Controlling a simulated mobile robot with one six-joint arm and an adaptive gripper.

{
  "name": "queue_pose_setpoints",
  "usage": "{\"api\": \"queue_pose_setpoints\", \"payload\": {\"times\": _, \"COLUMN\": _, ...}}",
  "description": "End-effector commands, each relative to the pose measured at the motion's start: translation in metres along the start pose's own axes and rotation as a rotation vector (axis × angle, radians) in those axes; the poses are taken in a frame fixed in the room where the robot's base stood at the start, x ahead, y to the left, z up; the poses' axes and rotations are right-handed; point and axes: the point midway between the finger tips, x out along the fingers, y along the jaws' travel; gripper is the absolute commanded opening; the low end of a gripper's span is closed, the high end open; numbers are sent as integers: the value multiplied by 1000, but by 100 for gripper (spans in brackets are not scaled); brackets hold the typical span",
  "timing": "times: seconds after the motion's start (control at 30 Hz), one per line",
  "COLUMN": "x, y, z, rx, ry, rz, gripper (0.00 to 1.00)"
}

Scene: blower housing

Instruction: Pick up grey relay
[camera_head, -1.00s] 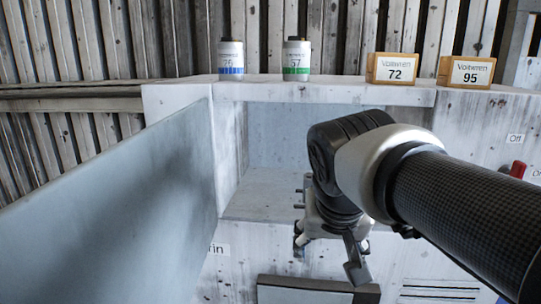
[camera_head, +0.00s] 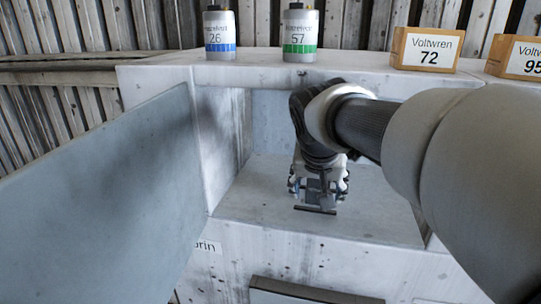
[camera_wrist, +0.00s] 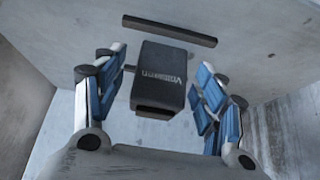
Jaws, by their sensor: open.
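The relay (camera_wrist: 160,75) shows in the wrist view as a dark grey block with "Voltwren" lettering. It lies between the two blue-padded fingers of my gripper (camera_wrist: 163,68), with visible space on both sides. My gripper is open. In the head view my gripper (camera_head: 318,188) is inside the open compartment (camera_head: 255,200), pointing down toward its floor.
A dark bar (camera_wrist: 170,30) lies beyond the relay. The open door (camera_head: 100,200) stands at the left. On top are a blue-banded can (camera_head: 219,35), a green-banded can (camera_head: 299,35), and wooden boxes marked 72 (camera_head: 425,50) and 95 (camera_head: 515,57). Compartment walls stand close on both sides.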

Motion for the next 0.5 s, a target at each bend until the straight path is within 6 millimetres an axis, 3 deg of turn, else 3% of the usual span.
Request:
{"api": "queue_pose_setpoints", "payload": {"times": 0.27, "x": 6, "y": 0, "z": 0, "rx": -1, "ry": 0, "rz": 0, "gripper": 65}}
{"api": "queue_pose_setpoints", "payload": {"times": 0.5, "x": 5, "y": 0, "z": 0, "rx": -1, "ry": 0, "rz": 0, "gripper": 50}}
